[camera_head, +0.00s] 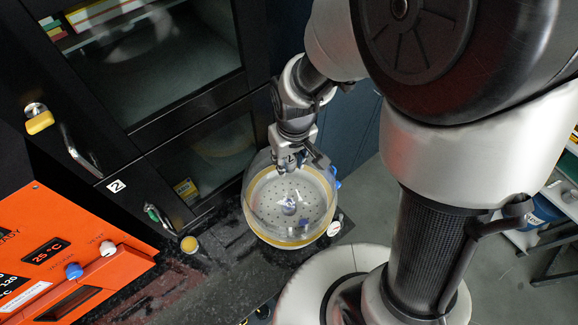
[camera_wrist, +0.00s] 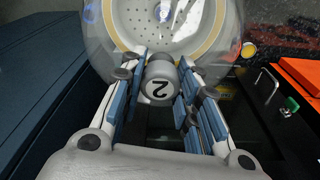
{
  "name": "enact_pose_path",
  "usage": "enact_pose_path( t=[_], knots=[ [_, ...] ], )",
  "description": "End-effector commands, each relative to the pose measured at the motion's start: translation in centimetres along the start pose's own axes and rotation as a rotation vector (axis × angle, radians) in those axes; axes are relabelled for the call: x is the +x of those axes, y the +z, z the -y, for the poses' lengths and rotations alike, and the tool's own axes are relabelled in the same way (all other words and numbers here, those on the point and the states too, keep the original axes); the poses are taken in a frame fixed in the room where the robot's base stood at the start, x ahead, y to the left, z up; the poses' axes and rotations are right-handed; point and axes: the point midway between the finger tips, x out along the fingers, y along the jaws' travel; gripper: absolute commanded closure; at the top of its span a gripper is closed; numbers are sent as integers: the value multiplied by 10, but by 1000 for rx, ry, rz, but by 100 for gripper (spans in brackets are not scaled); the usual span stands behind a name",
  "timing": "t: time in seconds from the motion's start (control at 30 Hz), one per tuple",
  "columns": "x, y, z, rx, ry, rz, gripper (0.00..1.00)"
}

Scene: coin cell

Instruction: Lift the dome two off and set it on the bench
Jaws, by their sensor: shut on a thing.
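Dome two (camera_head: 262,172) is a clear glass dome with a grey knob marked 2 (camera_wrist: 158,90). My gripper (camera_head: 297,158) is shut on that knob, with a finger on each side of it in the wrist view (camera_wrist: 162,62). Through the glass I see a round perforated plate (camera_head: 283,191) inside a yellowish ring (camera_head: 287,243). The dome is over this round base; whether its rim rests on it or is slightly raised, I cannot tell. The dark speckled bench (camera_head: 190,277) lies to the left of the dome in the head view.
A small yellow-topped round item (camera_head: 189,245) stands on the bench left of the dome. An orange instrument (camera_head: 60,255) with a 25 °C display is at the lower left. A dark glass-fronted cabinet (camera_head: 110,125) stands behind. Some bare bench lies between dome and instrument.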

Motion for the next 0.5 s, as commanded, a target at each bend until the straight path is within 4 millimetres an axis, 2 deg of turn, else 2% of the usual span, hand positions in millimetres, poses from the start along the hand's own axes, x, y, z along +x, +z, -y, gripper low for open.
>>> enact_pose_path(
  t=[0.03,0.2,0.4,0.5],
  knots=[
    [-20,-5,0,0,1,-11,100],
    [-70,-10,0,1,1,-11,100],
    [-115,-16,0,1,0,-7,100],
    [-130,-17,0,1,0,-5,100]
  ],
)
